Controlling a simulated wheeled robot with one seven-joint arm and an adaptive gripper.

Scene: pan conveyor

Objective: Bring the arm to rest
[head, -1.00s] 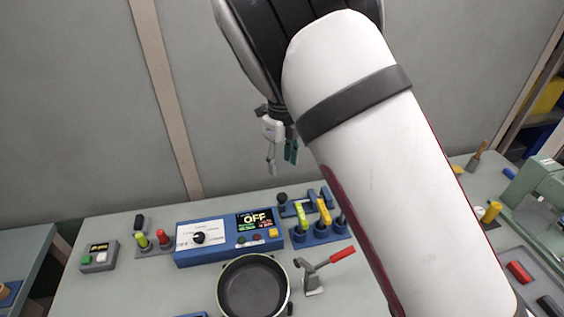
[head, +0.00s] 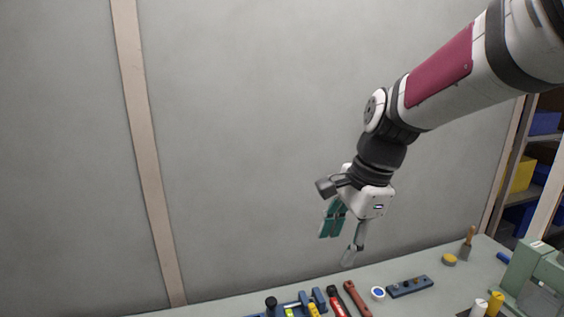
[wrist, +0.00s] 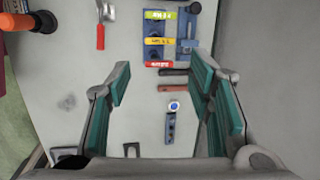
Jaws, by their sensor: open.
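My gripper (head: 343,232) hangs above the back part of the workbench in the head view, fingers pointing down, with the grey wall behind it. In the wrist view my gripper (wrist: 160,105) shows its two green-padded fingers spread wide apart. My arm comes in from the upper right of the head view.
On the workbench (head: 420,270) stand a blue tool rack (wrist: 155,42), a round white-and-blue item (head: 378,293), a blue strip (head: 410,287) and a brush (head: 467,243). A green machine (head: 535,275) is at the right. The space around my gripper is clear.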

